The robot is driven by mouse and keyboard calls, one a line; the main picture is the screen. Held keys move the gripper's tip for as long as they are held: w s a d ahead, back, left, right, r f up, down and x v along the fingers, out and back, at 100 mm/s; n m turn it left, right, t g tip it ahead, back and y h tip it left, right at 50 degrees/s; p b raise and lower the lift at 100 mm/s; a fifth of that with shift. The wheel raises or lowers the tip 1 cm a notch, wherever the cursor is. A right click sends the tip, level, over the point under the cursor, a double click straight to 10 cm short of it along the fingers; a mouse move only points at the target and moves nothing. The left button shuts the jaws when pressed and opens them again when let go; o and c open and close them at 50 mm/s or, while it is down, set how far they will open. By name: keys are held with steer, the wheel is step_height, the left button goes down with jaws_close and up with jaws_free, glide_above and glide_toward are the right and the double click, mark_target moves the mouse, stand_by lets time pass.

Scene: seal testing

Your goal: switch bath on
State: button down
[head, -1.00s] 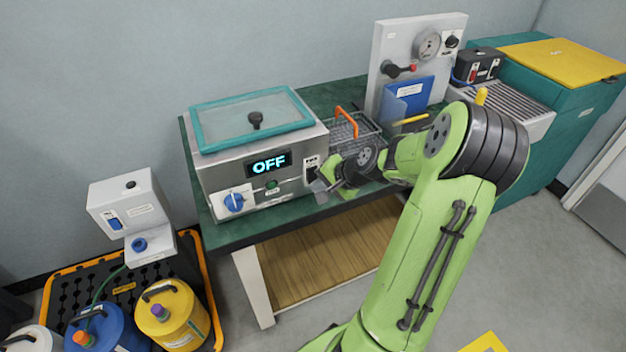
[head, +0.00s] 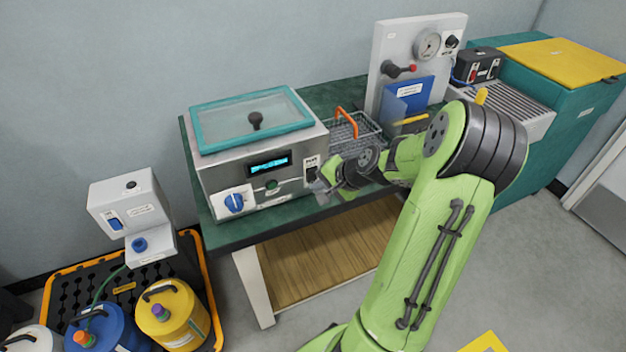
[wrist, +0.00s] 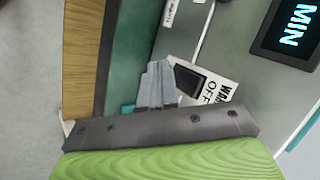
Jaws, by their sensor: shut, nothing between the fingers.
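The bath (head: 225,172) is a grey metal box with a glazed, teal-rimmed lid (head: 252,118), which is closed. Its display (head: 268,163) is lit with small cyan text, and the wrist view shows "MIN" on the display (wrist: 294,24). A black rocker switch (head: 311,173) sits on a white label at the right of the front panel. In the wrist view the switch (wrist: 189,80) is right beside my fingertips, its label partly reading "OFF". My gripper (head: 322,184) is shut and empty at the switch; the wrist view also shows its fingers (wrist: 158,84) together. I cannot tell whether they touch the switch.
A blue knob (head: 234,203) and a green button (head: 271,186) are on the same panel. A wire basket (head: 350,132) with an orange handle stands behind my gripper. A gauge panel (head: 390,40) stands to the right. Drums (head: 172,316) sit at lower left.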

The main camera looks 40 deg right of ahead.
steer(key=shift+s+a, duration=0.15)
steer(key=shift+s, duration=0.15)
steer(key=shift+s+a+r, duration=0.1)
steer(key=shift+s+a, duration=0.15)
steer(key=shift+s, duration=0.55)
steer(key=shift+s+a+r, duration=0.15)
steer(key=shift+s+a, duration=0.05)
steer(key=shift+s, duration=0.6)
steer(key=shift+s+a+r, duration=0.1)
steer(key=shift+s+a, duration=0.15)
steer(key=shift+s, duration=0.55)
